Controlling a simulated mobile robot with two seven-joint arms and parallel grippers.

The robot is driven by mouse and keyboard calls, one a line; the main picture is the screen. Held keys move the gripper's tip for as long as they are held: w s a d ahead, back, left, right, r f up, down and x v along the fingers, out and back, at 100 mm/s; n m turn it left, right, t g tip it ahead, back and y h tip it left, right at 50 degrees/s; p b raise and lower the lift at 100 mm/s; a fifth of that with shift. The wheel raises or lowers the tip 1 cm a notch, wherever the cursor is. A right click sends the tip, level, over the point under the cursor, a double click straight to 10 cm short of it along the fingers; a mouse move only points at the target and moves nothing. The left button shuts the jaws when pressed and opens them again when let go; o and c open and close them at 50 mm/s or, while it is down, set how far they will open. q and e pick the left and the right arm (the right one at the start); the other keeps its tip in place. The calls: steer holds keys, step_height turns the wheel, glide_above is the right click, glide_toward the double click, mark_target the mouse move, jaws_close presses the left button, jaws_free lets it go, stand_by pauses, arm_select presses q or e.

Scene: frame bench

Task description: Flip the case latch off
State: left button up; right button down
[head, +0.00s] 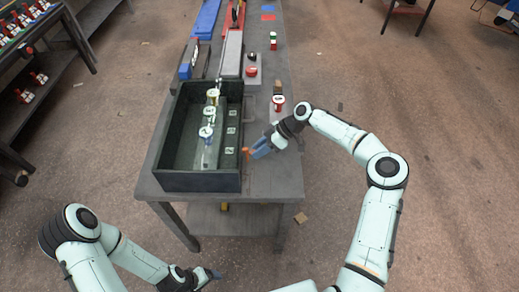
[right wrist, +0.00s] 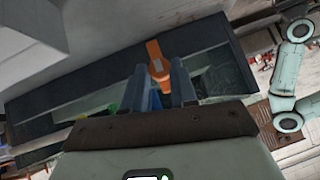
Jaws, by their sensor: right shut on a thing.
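The case (head: 198,182) is a dark, open-topped box on the bench, holding several upright round pieces. The orange latch (head: 246,151) is at its right side, near the front corner. My right gripper (head: 256,152) reaches in from the right and is at the latch. In the right wrist view the orange latch (right wrist: 157,62) sits between the two blue-grey fingers (right wrist: 161,88), which are shut on it; its lower end is partly hidden between them. My left gripper (head: 210,276) is low in the head view, in front of the bench and away from the case; its jaws are too small to judge.
The grey bench (head: 267,185) has a bare strip right of the case. A red-and-white round piece (head: 278,102) stands there behind my right gripper. Blue and red parts lie further back. A rack (head: 50,50) stands at the far left. The floor right of the bench is mostly clear.

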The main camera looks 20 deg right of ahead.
steer(key=shift+d+f, duration=0.1)
steer(key=c, duration=0.9)
jaws_free()
steer(key=v, duration=1.3)
steer(key=shift+d, duration=0.2)
